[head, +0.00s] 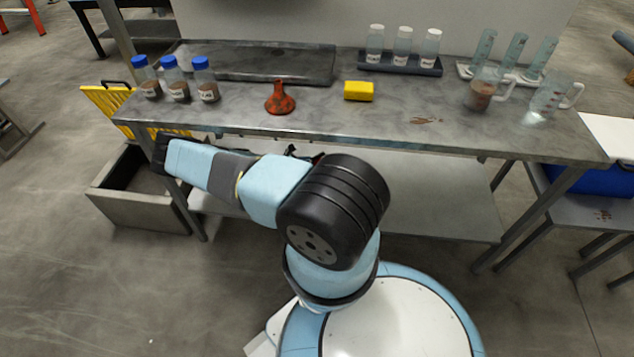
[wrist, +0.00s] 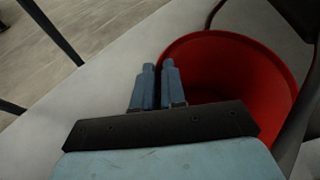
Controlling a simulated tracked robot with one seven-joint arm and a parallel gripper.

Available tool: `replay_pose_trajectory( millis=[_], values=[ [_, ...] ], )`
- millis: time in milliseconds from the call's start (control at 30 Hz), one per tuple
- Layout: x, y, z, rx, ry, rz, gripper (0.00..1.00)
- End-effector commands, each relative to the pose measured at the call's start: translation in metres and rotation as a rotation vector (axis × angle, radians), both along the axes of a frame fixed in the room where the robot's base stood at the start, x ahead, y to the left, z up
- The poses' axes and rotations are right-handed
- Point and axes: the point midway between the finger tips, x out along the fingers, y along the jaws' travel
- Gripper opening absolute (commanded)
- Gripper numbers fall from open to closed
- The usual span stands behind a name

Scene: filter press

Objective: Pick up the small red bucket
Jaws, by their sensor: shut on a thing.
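The small red bucket (wrist: 240,70) fills the right of the wrist view, its round mouth towards the camera. Its inside looks empty where it shows. My gripper (wrist: 159,70) has its two blue-grey fingers close together at the left part of the rim, one on each side of the wall. It is shut on the bucket's rim. A thin dark red curve above the rim looks like the handle. Whether the bucket's base touches the pale surface cannot be told. In the head view, the bucket and gripper are hidden by the bench and my arm.
The grey bench (head: 350,128) has a lower shelf (head: 440,205). On top are a red funnel-like vessel (head: 280,100), a yellow block (head: 358,91), blue-capped jars (head: 175,80) and glassware. A grey bin (head: 135,205) stands at the left. Dark legs (wrist: 55,32) show in the wrist view.

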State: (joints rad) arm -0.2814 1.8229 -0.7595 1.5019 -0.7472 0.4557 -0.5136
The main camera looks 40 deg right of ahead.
Motion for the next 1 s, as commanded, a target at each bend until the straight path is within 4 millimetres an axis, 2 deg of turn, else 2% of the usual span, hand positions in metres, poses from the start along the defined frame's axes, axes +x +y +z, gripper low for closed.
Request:
replay_pose_trajectory(
  millis=[333,533,833,1000],
  values=[
    [0.000,0.000,0.005,-0.001,0.000,0.000,0.00],
    [0.001,0.000,0.033,-0.001,-0.002,-0.001,0.00],
    [-0.033,0.039,0.092,-0.001,0.000,0.000,0.00],
    [-0.058,0.067,0.108,-0.001,0.002,0.001,0.00]
  ],
)
